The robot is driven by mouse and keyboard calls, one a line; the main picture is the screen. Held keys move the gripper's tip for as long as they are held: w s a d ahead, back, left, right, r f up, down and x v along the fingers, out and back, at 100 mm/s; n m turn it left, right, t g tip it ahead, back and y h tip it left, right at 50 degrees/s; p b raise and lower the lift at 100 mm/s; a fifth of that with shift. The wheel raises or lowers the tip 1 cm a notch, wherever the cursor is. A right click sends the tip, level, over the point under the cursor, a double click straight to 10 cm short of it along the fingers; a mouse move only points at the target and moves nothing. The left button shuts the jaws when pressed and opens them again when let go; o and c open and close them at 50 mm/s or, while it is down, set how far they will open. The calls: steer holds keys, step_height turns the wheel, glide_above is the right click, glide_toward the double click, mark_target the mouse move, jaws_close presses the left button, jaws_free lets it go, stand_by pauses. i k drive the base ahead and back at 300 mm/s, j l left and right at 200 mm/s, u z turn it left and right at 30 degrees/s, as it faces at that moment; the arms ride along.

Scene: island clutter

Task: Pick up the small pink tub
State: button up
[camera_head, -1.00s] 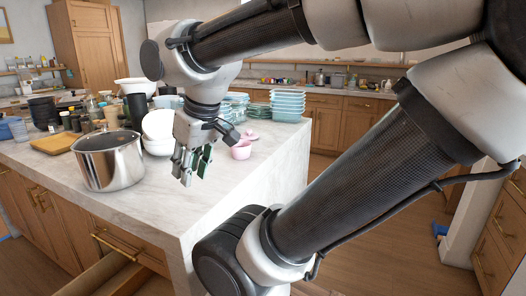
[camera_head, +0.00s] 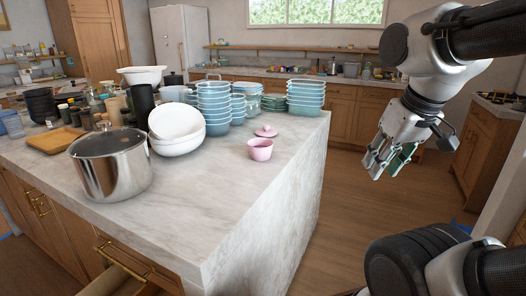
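The small pink tub (camera_head: 260,150) stands upright on the marble island top, near its right edge. A pink lid (camera_head: 266,131) lies just behind it on the counter, apart from the tub. My gripper (camera_head: 386,168) hangs to the right of the island, over the floor, well clear of the tub. Its fingers point down and to the left. They look spread, with a gap between them and nothing held.
Stacked blue containers (camera_head: 214,108) and white bowls (camera_head: 176,131) stand left of the tub. A steel pot (camera_head: 111,168) sits near the front left. The marble island top (camera_head: 215,190) is bare in front of the tub. An open drawer (camera_head: 118,283) juts out below.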

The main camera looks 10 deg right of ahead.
mark_target(261, 149)
steer(key=i+l+u, duration=0.35)
steer(key=l, duration=0.3)
steer(key=i+l+u, duration=0.2)
steer(key=l, duration=0.15)
steer(key=i+l+u, duration=0.15)
steer(key=l, duration=0.2)
steer(key=l+u, duration=0.2)
steer(key=l, duration=0.2)
steer(key=i+l+u, duration=0.15)
steer(key=l, duration=0.25)
